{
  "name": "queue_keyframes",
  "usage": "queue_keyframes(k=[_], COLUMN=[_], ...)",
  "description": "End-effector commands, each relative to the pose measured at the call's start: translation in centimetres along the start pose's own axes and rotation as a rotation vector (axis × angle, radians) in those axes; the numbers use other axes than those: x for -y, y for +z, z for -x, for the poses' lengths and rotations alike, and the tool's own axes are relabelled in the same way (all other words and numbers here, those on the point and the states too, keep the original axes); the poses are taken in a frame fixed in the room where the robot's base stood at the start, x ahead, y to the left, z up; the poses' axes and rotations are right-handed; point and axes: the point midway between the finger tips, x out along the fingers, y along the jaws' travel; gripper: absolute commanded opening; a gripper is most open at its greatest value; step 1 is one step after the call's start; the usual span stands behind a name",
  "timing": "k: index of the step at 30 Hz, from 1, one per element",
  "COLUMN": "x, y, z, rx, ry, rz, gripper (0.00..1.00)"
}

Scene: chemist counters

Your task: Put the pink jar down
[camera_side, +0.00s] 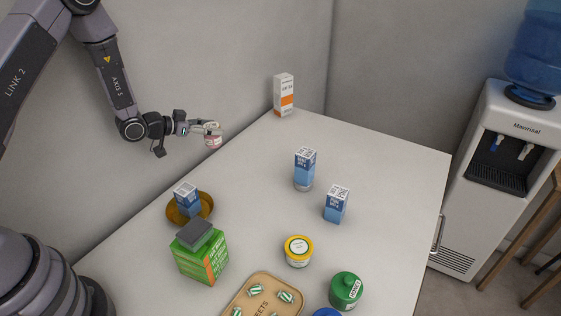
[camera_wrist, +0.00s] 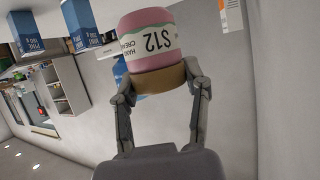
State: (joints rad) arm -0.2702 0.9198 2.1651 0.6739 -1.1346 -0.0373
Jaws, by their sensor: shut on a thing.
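The pink jar (camera_side: 212,137) is small, with a white label, and is held in the air by my gripper (camera_side: 205,127) near the back left edge of the table. In the wrist view the pink jar (camera_wrist: 148,40) fills the upper middle, its label reading upside down, with a tan band at the end towards my gripper. My gripper (camera_wrist: 160,88) is shut on it, one finger on each side. In the side view the jar is small and partly hidden by the fingers.
On the white table (camera_side: 390,165) stand an orange-and-white box (camera_side: 284,95), blue boxes (camera_side: 304,163) (camera_side: 336,205), a brown bowl (camera_side: 205,205) with a blue box, a green box (camera_side: 203,257), a yellow-lidded jar (camera_side: 298,250), a green jar (camera_side: 346,289) and a tray (camera_side: 240,300). The back middle is clear.

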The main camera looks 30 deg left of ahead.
Motion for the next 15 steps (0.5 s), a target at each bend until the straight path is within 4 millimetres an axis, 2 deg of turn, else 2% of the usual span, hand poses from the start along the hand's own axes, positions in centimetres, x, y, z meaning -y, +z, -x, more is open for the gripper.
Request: queue_keyframes(k=[9,15], x=[3.4,4.5], y=[0.6,3.1], z=[-8.3,-12.2], rx=[-0.002,0.0], ry=[0.001,0.003], rz=[-0.002,-0.001], gripper=[0.07,0.07])
